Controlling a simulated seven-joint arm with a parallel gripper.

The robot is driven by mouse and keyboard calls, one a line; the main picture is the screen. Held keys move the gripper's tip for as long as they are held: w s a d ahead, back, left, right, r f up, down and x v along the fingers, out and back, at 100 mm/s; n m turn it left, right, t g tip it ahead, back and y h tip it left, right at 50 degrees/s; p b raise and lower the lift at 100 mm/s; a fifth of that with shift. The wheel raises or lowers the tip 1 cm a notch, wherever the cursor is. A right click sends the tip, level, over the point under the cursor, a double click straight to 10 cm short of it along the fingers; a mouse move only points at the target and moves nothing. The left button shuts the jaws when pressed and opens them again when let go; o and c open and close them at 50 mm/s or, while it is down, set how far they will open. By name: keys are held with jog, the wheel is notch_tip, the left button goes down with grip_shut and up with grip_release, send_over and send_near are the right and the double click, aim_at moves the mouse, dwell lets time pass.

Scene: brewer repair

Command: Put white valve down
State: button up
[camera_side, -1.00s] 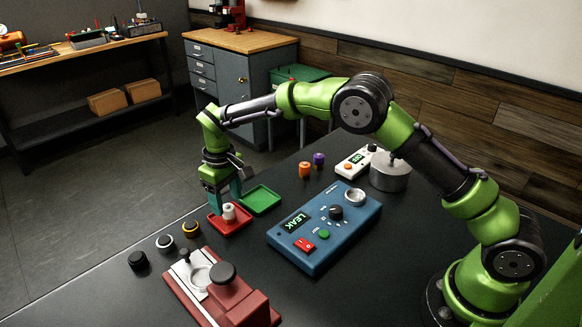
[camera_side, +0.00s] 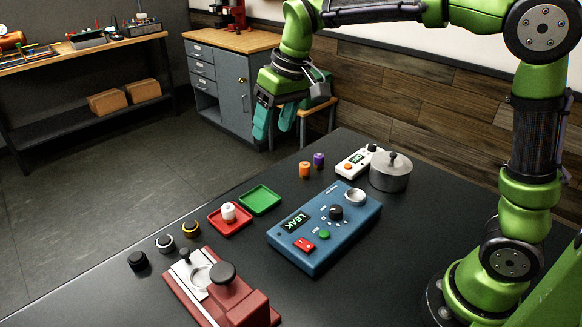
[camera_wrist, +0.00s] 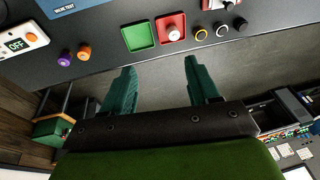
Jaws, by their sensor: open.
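The white valve (camera_side: 229,211) stands upright in the red tray (camera_side: 243,227) on the black table. In the wrist view the white valve (camera_wrist: 174,33) is also in the red tray (camera_wrist: 164,18). My gripper (camera_side: 273,138) is open and empty, raised high above and behind the trays, well apart from the valve. Its two teal fingers (camera_wrist: 160,75) show spread with nothing between them in the wrist view.
A green tray (camera_side: 260,200) adjoins the red one. The blue tester (camera_side: 325,228) reads LEAK. Orange and purple valves (camera_side: 305,170), a white OFF device (camera_side: 352,164) and a metal pot (camera_side: 390,174) stand at the back.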

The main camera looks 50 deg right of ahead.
jog(key=s+d+f+m+t, duration=0.1)
jog(key=s+d+m+t, duration=0.1)
jog(key=s, duration=0.7)
jog(key=s+d+m+t, duration=0.2)
jog(key=s+d, duration=0.1)
jog(key=s, duration=0.7)
jog(key=shift+s+f, duration=0.3)
jog(key=shift+f, duration=0.1)
